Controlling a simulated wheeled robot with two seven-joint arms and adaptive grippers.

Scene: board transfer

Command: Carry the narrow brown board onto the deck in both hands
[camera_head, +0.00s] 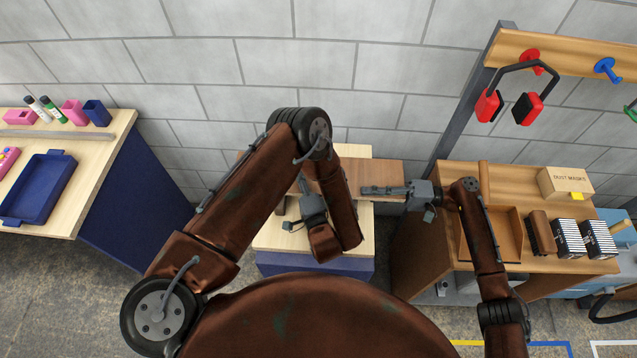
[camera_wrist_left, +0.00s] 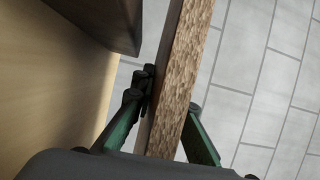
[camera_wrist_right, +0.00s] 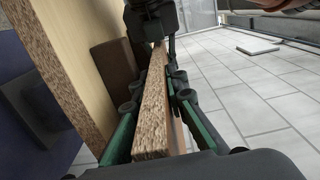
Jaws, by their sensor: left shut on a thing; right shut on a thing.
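The narrow brown board (camera_head: 378,175) lies across above the pale-topped deck (camera_head: 358,233), which has a blue front. My left arm hides the board's middle and much of the deck. My right gripper (camera_head: 380,190) is shut on the board near its right end; the right wrist view shows the board's rough edge (camera_wrist_right: 152,125) between the fingers. My left gripper (camera_head: 304,184) is partly hidden by my arm; in the left wrist view its fingers are either side of the board (camera_wrist_left: 180,85), shut on it. I cannot tell whether the board touches the deck.
A wooden bench (camera_head: 455,176) with a brown tray (camera_head: 490,235) and a dust mask box (camera_head: 566,183) stands close on the right. A post and peg rail hold red ear defenders (camera_head: 528,108). A table (camera_head: 100,150) with a blue tray (camera_head: 40,188) is at the left. A block wall is behind.

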